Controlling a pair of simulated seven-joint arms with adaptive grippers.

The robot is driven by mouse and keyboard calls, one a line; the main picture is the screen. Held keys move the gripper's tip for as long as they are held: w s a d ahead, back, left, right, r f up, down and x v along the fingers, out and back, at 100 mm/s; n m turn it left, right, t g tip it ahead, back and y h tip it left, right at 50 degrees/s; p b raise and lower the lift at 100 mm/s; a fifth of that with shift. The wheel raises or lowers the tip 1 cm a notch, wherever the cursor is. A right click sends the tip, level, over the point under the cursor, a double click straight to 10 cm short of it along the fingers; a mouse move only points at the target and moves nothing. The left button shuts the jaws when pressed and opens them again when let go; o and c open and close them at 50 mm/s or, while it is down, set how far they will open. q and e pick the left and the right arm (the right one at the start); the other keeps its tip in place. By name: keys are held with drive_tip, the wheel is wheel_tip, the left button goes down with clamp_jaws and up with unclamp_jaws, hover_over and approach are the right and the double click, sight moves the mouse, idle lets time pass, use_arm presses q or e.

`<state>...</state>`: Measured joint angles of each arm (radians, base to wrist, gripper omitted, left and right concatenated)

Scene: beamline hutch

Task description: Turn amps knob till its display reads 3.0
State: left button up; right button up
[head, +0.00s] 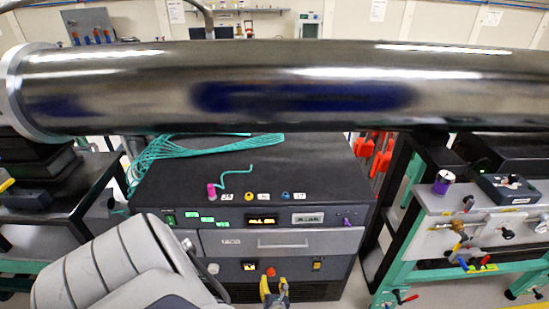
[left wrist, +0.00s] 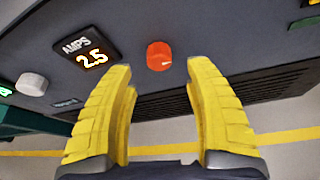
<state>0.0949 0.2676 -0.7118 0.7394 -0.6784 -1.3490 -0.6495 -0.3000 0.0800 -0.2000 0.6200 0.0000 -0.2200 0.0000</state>
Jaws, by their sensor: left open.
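The amps display (left wrist: 90,56) reads 2.5 in the left wrist view, in a black panel labelled AMPS. The orange-red amps knob (left wrist: 159,56) is to its right, with a light pointer mark on its right side. In the head view the knob (head: 271,271) and the small display (head: 249,266) show low on the cabinet front. My left gripper (head: 274,291) has yellow fingers and is just below the knob. In the left wrist view my left gripper (left wrist: 163,78) is open and empty, with the knob ahead between the fingertips and no visible contact. My right gripper is out of view.
A white knob (left wrist: 31,84) is left of the display. The cabinet (head: 250,195) has a drawer (head: 280,243) above the amps row and a vent below. A large dark pipe (head: 290,85) crosses above. A teal-framed bench (head: 480,215) stands at right.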

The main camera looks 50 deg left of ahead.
use_arm(q)
drive_tip(key=v, duration=0.6)
drive_tip(key=shift+s+d, duration=0.2)
drive_tip(key=shift+d, duration=0.05)
drive_tip(key=shift+r, duration=0.1)
drive_tip(key=n+t+h, duration=0.2)
drive_tip(key=n, duration=0.2)
approach(271, 274)
drive_tip(key=x, duration=1)
drive_tip(key=shift+w+a+f, duration=0.1)
drive_tip(key=shift+a+f, duration=0.05)
drive_tip(key=shift+f, duration=0.1)
idle(0.7)
drive_tip(key=shift+w+a, duration=0.1)
clamp_jaws()
idle(0.5)
